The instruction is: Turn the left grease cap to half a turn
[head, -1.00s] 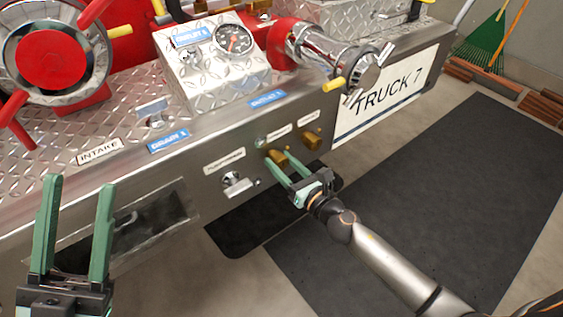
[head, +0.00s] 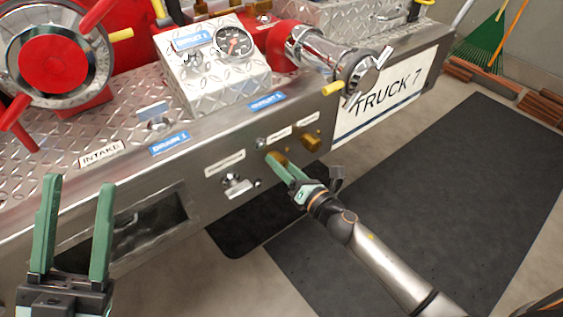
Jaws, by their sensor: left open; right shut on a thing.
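Two brass grease caps sit on the steel front panel. The left grease cap (head: 279,158) is mostly hidden behind the fingers of my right gripper (head: 279,167), which is shut on it. That gripper is rolled, so its two fingers nearly overlap in the picture. The right grease cap (head: 311,140) stands free beside it, up and to the right. My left gripper (head: 77,228) is open and empty at the lower left, in front of the panel.
A chrome knob (head: 236,183) sits on the panel left of the caps. A chrome outlet with a handle (head: 365,72) juts out above right. A rectangular opening (head: 140,230) is near my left gripper. Dark mats (head: 420,190) cover the floor at right.

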